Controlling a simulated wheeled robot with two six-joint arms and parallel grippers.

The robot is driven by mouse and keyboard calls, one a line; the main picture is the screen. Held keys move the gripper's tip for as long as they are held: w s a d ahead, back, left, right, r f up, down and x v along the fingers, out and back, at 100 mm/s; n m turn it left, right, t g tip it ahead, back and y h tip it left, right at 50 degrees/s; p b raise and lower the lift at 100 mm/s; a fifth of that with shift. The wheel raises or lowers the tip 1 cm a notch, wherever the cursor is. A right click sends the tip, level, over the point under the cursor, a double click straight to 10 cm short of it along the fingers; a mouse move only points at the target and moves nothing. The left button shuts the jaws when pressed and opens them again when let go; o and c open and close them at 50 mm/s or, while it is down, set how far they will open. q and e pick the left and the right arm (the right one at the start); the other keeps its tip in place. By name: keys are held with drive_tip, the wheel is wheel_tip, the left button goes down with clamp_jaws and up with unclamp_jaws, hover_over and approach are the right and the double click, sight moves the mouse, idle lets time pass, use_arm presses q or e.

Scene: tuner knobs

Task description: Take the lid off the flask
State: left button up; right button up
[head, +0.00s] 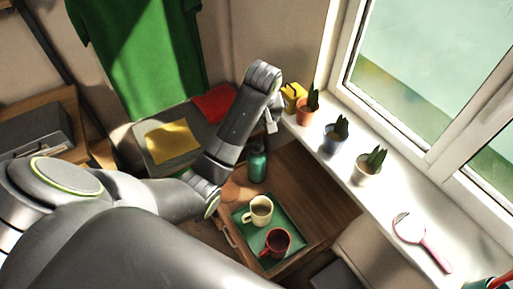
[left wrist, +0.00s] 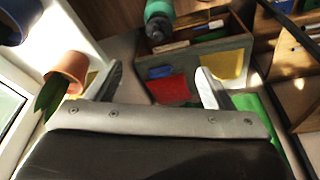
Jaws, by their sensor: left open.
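The flask (head: 257,165) is a teal-green bottle standing upright on the wooden table, near its far edge. In the left wrist view the flask (left wrist: 160,9) shows at the top centre, cut off by the frame edge, with its dark lid (left wrist: 158,29) on it. My left gripper (head: 271,122) is above and slightly beyond the flask in the head view. My right gripper is not in view.
A green tray (head: 285,258) on the table (head: 310,190) holds a cream mug (head: 259,211) and a red mug (head: 276,242). Potted plants line the windowsill (head: 345,190) at right, with a pink-handled hand mirror (head: 412,232). A terracotta pot (left wrist: 66,70) shows close beside the left gripper in the wrist view.

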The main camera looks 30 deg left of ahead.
use_arm(q)
wheel_tip(320, 180, down, 3)
approach(257, 143)
drive_tip(key=x, duration=0.5)
drive_tip(key=shift+a+p, duration=0.15)
drive_tip(key=shift+p, duration=0.2)
drive_tip(key=shift+p+x, duration=0.65)
drive_tip(key=shift+x, duration=1.45)
drive_tip(key=shift+w+f, duration=0.2)
drive_tip(key=shift+f, duration=0.3)
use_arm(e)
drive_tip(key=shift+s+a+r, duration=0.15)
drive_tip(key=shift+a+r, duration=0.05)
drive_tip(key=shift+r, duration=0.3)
use_arm(q)
drive_tip(key=c, duration=1)
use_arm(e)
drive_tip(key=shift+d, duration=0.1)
